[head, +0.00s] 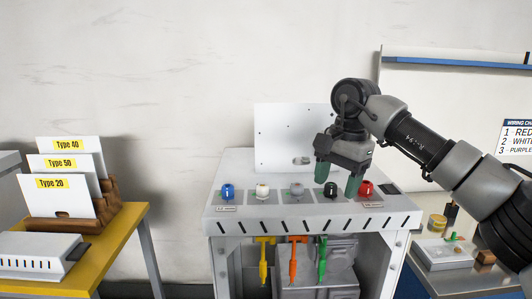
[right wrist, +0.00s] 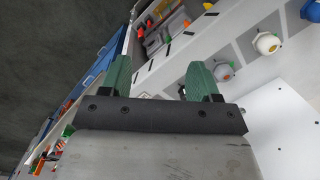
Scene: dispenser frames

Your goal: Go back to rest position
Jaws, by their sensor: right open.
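My right gripper (head: 338,183) is open and empty, with its two green fingers pointing down over the right part of the dispenser top (head: 240,212). The fingers appear to straddle the black knob (head: 330,189), with the red knob (head: 366,188) just right of them. I cannot tell how high they are above the panel. In the right wrist view the gripper (right wrist: 160,78) has its fingers well apart with nothing between them. My left gripper is not in view.
Blue (head: 228,191), white (head: 262,191) and grey (head: 296,189) knobs stand left of the fingers. A white upright plate (head: 285,130) stands behind. A yellow table (head: 105,245) with labelled cards is at left. A cluttered side table (head: 440,263) is at right, below a wall shelf (head: 450,62).

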